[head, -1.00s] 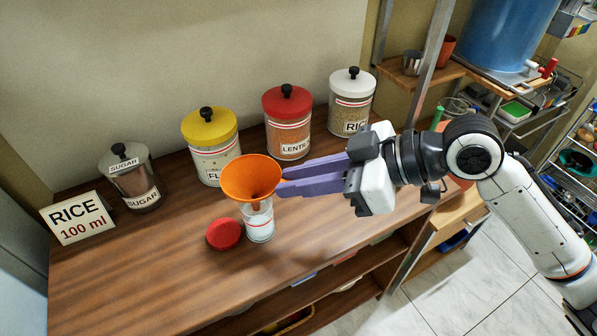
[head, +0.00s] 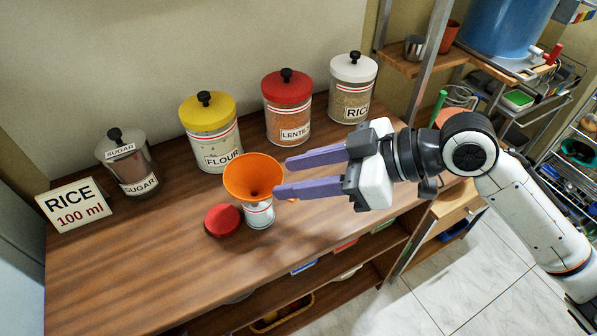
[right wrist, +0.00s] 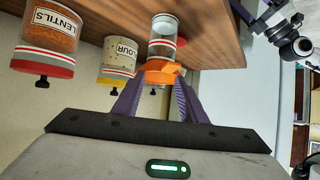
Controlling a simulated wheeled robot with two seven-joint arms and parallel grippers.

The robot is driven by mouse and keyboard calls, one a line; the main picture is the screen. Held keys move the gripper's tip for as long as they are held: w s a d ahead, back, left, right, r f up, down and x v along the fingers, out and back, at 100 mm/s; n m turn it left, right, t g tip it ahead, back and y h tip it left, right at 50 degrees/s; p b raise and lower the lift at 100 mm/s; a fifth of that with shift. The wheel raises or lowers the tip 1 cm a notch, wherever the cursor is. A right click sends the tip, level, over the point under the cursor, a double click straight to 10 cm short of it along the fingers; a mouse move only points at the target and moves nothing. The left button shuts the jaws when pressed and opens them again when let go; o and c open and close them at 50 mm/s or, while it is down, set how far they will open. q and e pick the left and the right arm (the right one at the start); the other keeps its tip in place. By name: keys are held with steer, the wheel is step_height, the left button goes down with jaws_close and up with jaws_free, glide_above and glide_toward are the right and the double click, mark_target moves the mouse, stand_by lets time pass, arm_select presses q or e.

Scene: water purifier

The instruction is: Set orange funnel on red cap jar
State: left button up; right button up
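The orange funnel (head: 253,175) sits upright on the mouth of the small glass jar (head: 259,214), which has white contents. Its spout is hidden. The red cap (head: 223,219) lies on the counter just left of the jar. My right gripper (head: 281,176) is open at the funnel's right side, with its purple fingers spread apart. In the right wrist view the funnel (right wrist: 160,72) and jar (right wrist: 163,40) appear upside down, just beyond the fingertips. My left gripper (right wrist: 256,17) shows small at the top right of that view; its opening is unclear.
Behind stand the sugar jar (head: 130,165), yellow-lidded flour jar (head: 210,135), red-lidded lentils jar (head: 287,110) and white-lidded rice jar (head: 352,90). A "RICE 100 ml" sign (head: 73,206) stands at left. The wooden counter (head: 130,270) is clear in front.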

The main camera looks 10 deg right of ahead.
steer(key=shift+d, duration=0.1)
steer(key=b+v, duration=0.1)
steer(key=v, duration=0.9)
steer(key=shift+r, duration=0.1)
